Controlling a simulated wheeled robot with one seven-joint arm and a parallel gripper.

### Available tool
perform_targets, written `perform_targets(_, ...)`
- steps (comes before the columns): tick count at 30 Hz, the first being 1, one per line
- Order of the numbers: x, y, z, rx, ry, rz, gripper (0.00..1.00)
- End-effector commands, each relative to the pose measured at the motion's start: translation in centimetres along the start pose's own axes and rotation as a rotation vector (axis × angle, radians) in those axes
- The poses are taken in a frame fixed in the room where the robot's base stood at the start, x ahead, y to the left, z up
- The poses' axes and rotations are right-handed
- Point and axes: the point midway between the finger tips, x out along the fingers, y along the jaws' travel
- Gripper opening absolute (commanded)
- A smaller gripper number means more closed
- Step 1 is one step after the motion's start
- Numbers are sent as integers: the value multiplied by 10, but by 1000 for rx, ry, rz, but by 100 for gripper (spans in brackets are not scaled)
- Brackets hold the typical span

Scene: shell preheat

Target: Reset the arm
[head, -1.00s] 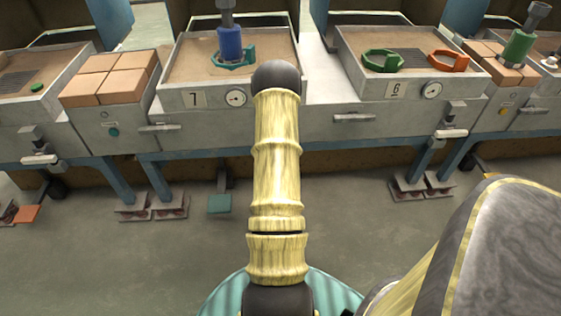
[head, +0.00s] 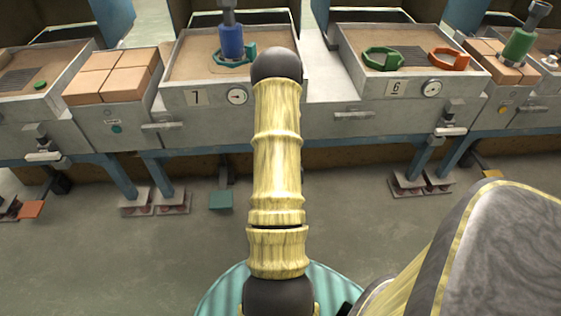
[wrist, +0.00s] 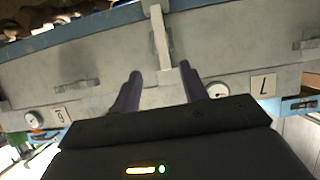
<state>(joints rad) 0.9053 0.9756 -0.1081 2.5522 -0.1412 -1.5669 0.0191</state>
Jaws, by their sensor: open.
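My gripper (wrist: 161,69) shows in the wrist view as two dark fingers, apart, with nothing between them. Beyond the fingers is the grey front of the workstation bench (wrist: 110,75), seen upside down. In the head view, my arm rises in the middle and a large grey link fills the lower right. The gripper itself does not show in the head view.
Sand tray 7 (head: 180,72) holds a blue-handled tool (head: 231,42) in a teal ring. Tray 6 (head: 365,84) holds a green ring (head: 382,59) and an orange ring (head: 449,59). Foot pedals (head: 137,203) stand below. The floor in front is clear.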

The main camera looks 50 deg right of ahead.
Motion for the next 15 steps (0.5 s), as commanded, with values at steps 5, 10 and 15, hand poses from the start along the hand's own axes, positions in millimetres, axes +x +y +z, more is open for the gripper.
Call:
perform_targets(5,0,0,0,0,0,0,44)
perform_targets(10,0,-1,0,0,-1,-1,44)
perform_targets(15,1,-19,-7,-17,-33,-34,44)
